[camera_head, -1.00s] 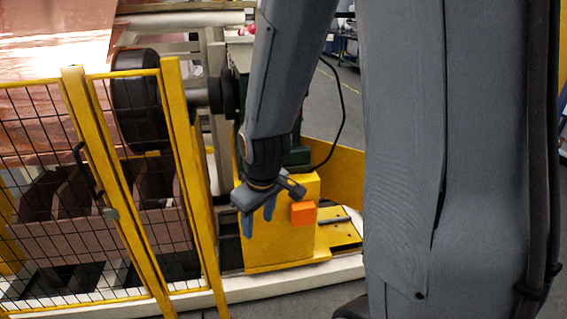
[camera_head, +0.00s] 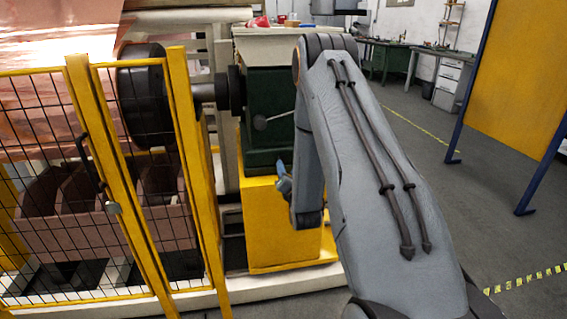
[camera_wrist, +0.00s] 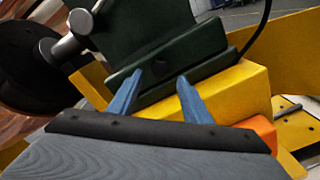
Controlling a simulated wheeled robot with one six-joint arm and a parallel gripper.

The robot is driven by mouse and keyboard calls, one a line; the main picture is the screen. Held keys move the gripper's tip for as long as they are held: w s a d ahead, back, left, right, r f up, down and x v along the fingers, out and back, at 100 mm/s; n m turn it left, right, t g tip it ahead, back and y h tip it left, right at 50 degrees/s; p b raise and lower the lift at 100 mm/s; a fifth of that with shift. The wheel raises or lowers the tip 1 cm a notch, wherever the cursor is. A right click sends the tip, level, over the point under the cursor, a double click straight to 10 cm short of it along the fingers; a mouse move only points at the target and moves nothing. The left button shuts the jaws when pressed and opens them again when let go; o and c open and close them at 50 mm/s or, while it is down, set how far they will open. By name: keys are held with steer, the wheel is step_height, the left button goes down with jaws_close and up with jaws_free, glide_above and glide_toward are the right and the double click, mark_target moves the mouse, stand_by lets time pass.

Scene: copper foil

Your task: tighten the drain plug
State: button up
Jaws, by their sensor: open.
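The green machine housing (camera_head: 268,90) stands on a yellow base (camera_head: 275,240). In the wrist view the green housing (camera_wrist: 150,35) fills the upper middle. In the head view my gripper (camera_head: 283,172) is partly hidden behind my arm, close to the front of the housing. I cannot tell whether a fingertip touches.
A yellow mesh fence (camera_head: 178,150) stands at the left, in front of a black roller end (camera_head: 145,95) and copper foil (camera_head: 60,40). An orange box (camera_wrist: 262,130) is on the base. Floor (camera_head: 420,150) at right is clear.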

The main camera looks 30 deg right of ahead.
mark_target(284, 159)
steer(key=shift+p+x, duration=0.35)
steer(key=shift+x, duration=3.5)
steer(key=shift+d, duration=0.1)
steer(key=c, duration=1.1)
steer(key=shift+m, duration=0.3)
